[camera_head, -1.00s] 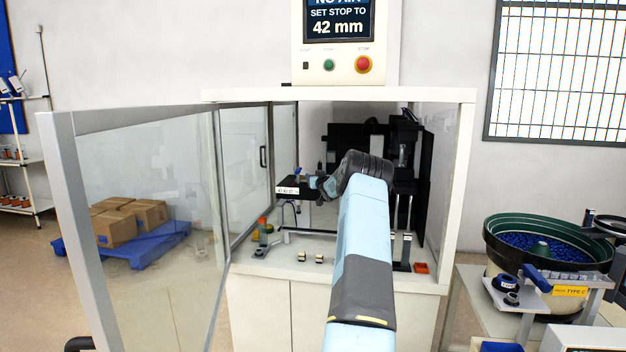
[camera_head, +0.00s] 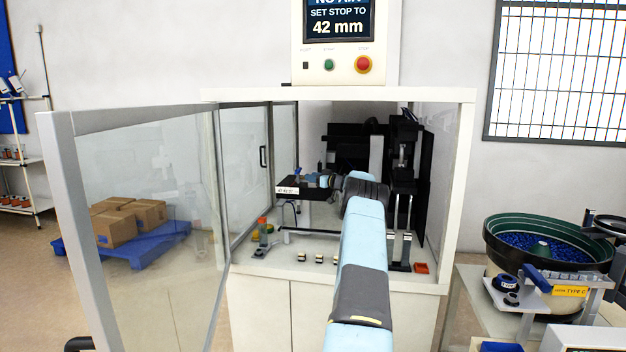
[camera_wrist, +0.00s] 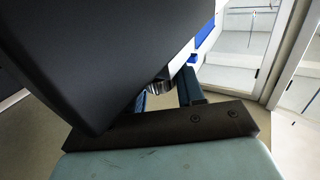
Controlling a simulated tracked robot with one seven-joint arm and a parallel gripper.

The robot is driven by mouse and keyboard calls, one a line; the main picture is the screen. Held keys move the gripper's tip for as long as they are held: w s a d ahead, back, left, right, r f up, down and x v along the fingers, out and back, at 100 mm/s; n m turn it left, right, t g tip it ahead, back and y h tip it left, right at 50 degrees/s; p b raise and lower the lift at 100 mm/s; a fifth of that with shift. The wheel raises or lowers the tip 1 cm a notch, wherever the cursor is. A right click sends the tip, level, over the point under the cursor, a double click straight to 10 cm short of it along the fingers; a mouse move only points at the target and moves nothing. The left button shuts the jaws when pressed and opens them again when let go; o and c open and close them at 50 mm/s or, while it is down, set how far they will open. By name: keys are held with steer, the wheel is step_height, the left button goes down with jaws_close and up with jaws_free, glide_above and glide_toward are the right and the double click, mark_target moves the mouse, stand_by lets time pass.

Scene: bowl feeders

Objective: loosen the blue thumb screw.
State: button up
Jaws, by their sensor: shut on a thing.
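In the wrist view, my gripper (camera_wrist: 165,92) has its two blue fingers on either side of a small round metallic part (camera_wrist: 160,87). I take this to be the thumb screw; its blue part does not show clearly, and a large dark block hides much of the area. In the head view, my gripper (camera_head: 310,180) reaches from the right to a dark block with a white scale strip (camera_head: 288,190) inside the open machine cabinet. A small blue piece (camera_head: 297,171) shows above that block. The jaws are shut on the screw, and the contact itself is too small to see.
The cabinet's glass door (camera_head: 140,200) stands open at the left. Dark machine columns (camera_head: 403,180) stand right of my arm. Small parts and an orange-topped bottle (camera_head: 262,230) are on the cabinet floor. A display (camera_head: 338,22) reads "SET STOP TO 42 mm". A bowl feeder (camera_head: 548,245) stands at the right.

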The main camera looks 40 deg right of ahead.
steer(key=shift+r+n+y, duration=0.1)
steer(key=shift+n+y, duration=0.6)
steer(key=shift+y, duration=0.4)
steer(key=o, duration=0.9)
steer(key=v, duration=1.3)
steer(key=shift+s+d+r, duration=0.15)
steer(key=shift+s, duration=0.2)
